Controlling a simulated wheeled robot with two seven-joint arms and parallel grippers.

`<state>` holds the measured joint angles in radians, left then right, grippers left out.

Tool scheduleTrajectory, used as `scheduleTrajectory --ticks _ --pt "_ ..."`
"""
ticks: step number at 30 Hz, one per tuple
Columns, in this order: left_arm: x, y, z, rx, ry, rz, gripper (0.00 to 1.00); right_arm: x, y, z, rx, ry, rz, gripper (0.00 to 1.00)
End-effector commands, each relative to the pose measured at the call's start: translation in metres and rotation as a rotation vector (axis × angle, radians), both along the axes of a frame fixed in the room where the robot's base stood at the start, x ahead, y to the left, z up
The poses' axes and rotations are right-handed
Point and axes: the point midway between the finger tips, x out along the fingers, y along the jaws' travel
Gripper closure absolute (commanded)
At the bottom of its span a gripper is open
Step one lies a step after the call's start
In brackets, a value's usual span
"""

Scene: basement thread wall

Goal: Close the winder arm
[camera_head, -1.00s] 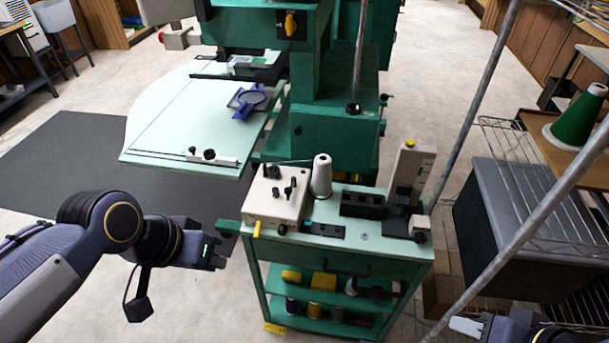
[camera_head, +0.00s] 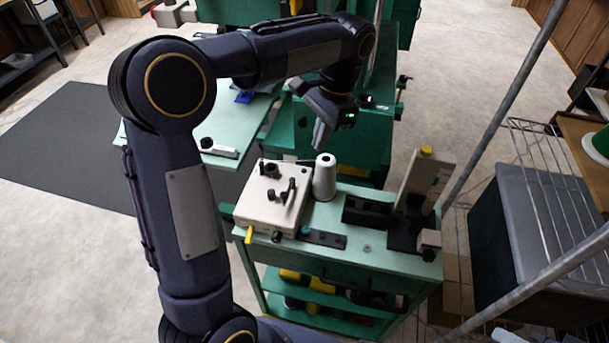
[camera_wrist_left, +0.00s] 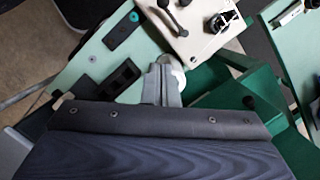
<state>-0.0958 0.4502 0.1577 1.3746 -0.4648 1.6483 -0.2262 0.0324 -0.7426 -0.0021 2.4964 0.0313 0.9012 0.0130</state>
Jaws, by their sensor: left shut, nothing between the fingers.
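The winder is a cream box (camera_head: 271,200) on the green cart, with black knobs and a small black upright lever (camera_head: 290,187) on its top. I cannot tell which position the winder arm is in. A white thread cone (camera_head: 324,177) stands beside the box. My left gripper (camera_head: 320,138) is shut and empty, pointing down above and behind the cone. In the left wrist view its closed fingers (camera_wrist_left: 162,85) partly cover the cone, and the winder box (camera_wrist_left: 205,42) is beyond them. Only a pale tip of my right gripper (camera_head: 505,335) shows at the bottom edge.
The cart top (camera_head: 375,257) also carries a black block (camera_head: 366,212) and an upright cream stand (camera_head: 423,180). The green machine (camera_head: 350,135) stands close behind. A metal pole (camera_head: 510,90) and a grey bin (camera_head: 530,250) are at the right. Clear floor lies left of the cart.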

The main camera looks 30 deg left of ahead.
Motion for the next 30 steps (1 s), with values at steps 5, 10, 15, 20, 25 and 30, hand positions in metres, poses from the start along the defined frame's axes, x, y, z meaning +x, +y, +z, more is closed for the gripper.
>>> scheduleTrajectory --ticks 5,10,15,20,25,30 --pt "0.000 0.000 0.000 -0.001 -0.001 0.000 1.00 0.000 0.000 0.000 0.000 0.000 0.000 0.64" --pt "0.000 0.000 -0.002 0.000 -0.001 0.001 1.00 0.000 0.000 0.000 0.000 0.000 0.000 0.64" --pt "-0.004 0.003 -0.021 0.000 0.001 0.002 1.00 0.000 0.000 -0.002 0.000 0.000 0.000 0.64" --pt "-0.012 0.007 -0.053 -0.001 0.003 0.003 1.00 0.000 0.000 -0.003 0.000 0.000 0.000 0.64" --pt "-0.019 0.011 -0.088 0.000 0.003 0.001 1.00 0.000 0.000 -0.004 0.000 0.000 0.000 0.64" --pt "-0.036 0.022 -0.100 -0.001 0.000 0.004 1.00 0.000 0.000 0.000 0.000 0.000 0.000 0.64"
